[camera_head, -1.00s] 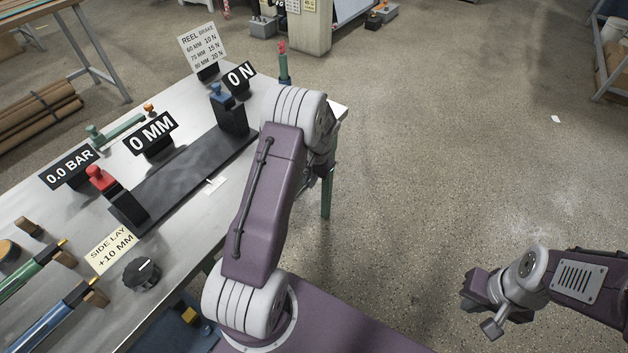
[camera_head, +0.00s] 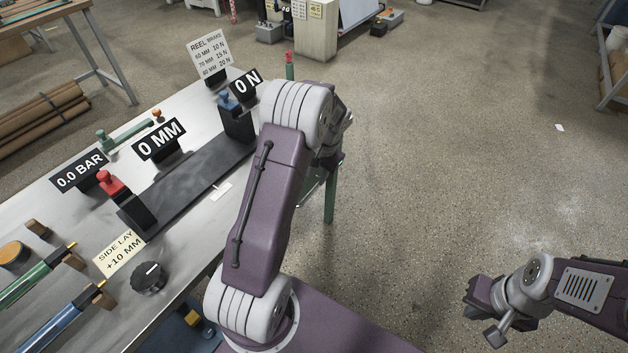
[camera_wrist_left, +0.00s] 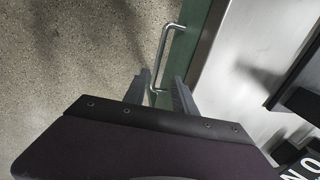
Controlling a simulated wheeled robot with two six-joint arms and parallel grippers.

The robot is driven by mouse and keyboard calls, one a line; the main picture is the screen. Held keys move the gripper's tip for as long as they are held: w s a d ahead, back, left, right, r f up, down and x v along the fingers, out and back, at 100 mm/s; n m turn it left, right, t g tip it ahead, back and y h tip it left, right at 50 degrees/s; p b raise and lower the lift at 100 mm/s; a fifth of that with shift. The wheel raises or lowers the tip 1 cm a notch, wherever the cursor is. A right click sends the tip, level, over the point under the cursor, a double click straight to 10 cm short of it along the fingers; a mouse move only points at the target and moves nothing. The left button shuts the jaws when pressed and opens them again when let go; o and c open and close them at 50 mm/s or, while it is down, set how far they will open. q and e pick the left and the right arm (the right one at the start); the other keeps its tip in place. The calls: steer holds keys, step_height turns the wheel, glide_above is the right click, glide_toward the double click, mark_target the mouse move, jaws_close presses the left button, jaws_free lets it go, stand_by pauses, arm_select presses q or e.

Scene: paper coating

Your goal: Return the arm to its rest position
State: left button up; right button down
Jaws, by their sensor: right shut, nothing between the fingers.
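My left arm stands folded at the table's right edge in the head view. Its wrist (camera_head: 328,140) is partly hidden behind my purple arm link, and its fingers cannot be made out there. My right gripper (camera_head: 474,298) is at the lower right of the head view, over open floor, away from the table. It is shut and empty.
The metal table (camera_head: 205,215) carries a black plate (camera_head: 185,185), a red-knobbed block (camera_head: 112,184), a blue-knobbed block (camera_head: 232,115), a black dial (camera_head: 149,278) and several signs.

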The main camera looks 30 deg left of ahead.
arm_select(q)
steer(key=shift+d+r, duration=0.2)
steer(key=shift+r, duration=0.75)
